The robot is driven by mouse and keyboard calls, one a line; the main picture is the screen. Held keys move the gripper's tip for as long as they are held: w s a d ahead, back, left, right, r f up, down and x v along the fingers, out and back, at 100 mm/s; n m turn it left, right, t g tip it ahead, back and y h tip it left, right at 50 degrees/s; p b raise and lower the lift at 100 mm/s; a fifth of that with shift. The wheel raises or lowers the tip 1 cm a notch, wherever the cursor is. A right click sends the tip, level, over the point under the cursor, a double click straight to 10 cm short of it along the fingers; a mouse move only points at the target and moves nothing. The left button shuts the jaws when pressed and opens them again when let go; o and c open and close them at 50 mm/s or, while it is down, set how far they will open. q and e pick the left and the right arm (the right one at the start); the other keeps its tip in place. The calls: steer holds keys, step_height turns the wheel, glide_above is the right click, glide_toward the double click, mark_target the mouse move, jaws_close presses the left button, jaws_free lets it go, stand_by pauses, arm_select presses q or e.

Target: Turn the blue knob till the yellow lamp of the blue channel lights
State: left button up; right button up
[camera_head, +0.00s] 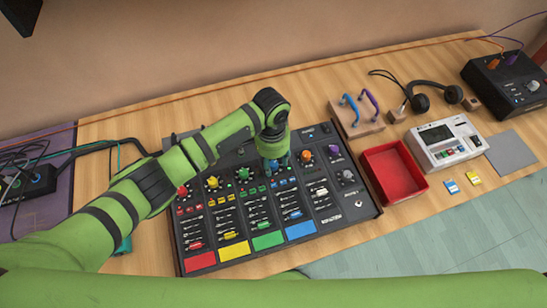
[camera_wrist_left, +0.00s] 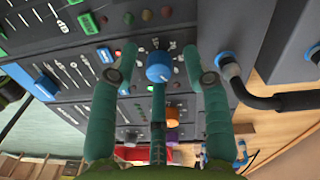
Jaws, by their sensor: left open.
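The black mixing console (camera_head: 317,213) lies on the wooden table, with red, yellow, green and blue channel strips. In the left wrist view the blue knob (camera_wrist_left: 159,67) stands between the two fingers of my left gripper (camera_wrist_left: 160,54), which is open with a gap on both sides. In the head view my left gripper (camera_head: 275,163) points down at the blue channel, above its blue label (camera_head: 300,230), and largely hides the knob. Small dim lamps show near the knob in the wrist view; I cannot make out a lit yellow one. My right gripper is not in view.
The orange knob (camera_head: 306,155) sits close right of my gripper, the green knob (camera_head: 243,173) close left. Right of the console are a red tray (camera_head: 393,172), a white device (camera_head: 446,142) and headphones (camera_head: 420,102). Cables (camera_head: 30,165) lie at the left.

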arm_select(q)
jaws_close()
stand_by(0.3)
steer(key=shift+m, duration=0.5)
steer(key=shift+m+p, duration=0.45)
steer(key=shift+m, duration=1.95)
jaws_free()
steer(key=shift+d, duration=0.1)
